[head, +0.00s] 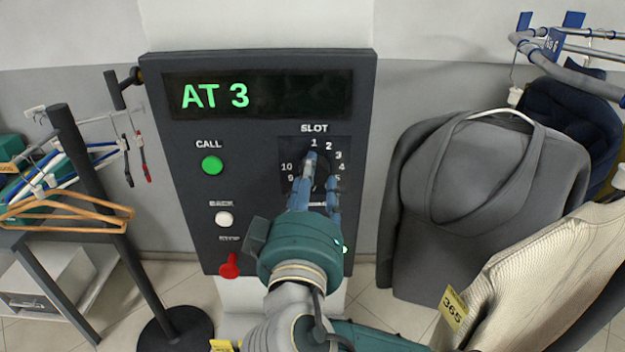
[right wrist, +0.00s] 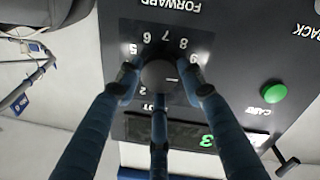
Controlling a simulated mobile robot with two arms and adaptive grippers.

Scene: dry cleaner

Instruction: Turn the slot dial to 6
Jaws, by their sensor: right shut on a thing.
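The slot dial (head: 317,166) is a dark round knob in a ring of numbers on the grey control panel (head: 360,100). My right gripper (head: 316,178) covers much of it in the head view. In the right wrist view, the panel appears upside down and the gripper's blue fingers (right wrist: 163,92) close around the dial (right wrist: 160,72). A short white mark shows right of the knob's centre there. Fingers hide some numbers, so I cannot tell exactly which one it points to. The display (head: 255,95) reads "AT 3" in green. My left gripper is out of view.
The green CALL button (head: 212,165), white BACK button (head: 224,219) and red STOP control (head: 230,266) sit left of the dial. A grey garment (head: 480,180) and a knitted one (head: 540,270) hang at right. Wooden hangers (head: 70,210) and a black post (head: 115,210) are at left.

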